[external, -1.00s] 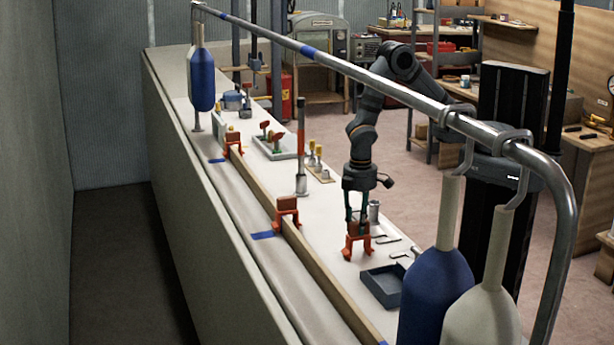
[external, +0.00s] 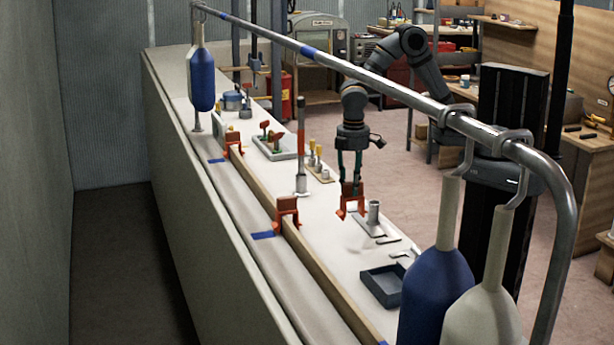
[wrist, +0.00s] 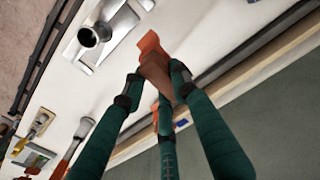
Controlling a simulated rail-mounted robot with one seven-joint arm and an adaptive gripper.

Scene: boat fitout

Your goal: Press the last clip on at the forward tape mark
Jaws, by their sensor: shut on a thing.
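My gripper (external: 350,186) is shut on an orange-red clip (external: 350,201) and holds it in the air above the white deck. The clip also shows between my green fingers in the wrist view (wrist: 154,62). Two like clips sit on the wooden strip, one in the middle (external: 287,213) and one farther off (external: 234,143). Blue tape marks show beside the middle clip (external: 263,235), by the far clip (external: 216,160), and at the near end of the strip (external: 382,342), where no clip shows. I cannot tell from the pictures which mark is forward.
A metal tube rail (external: 350,70) runs above the deck, with blue and white fenders (external: 440,290) hanging at the near right.

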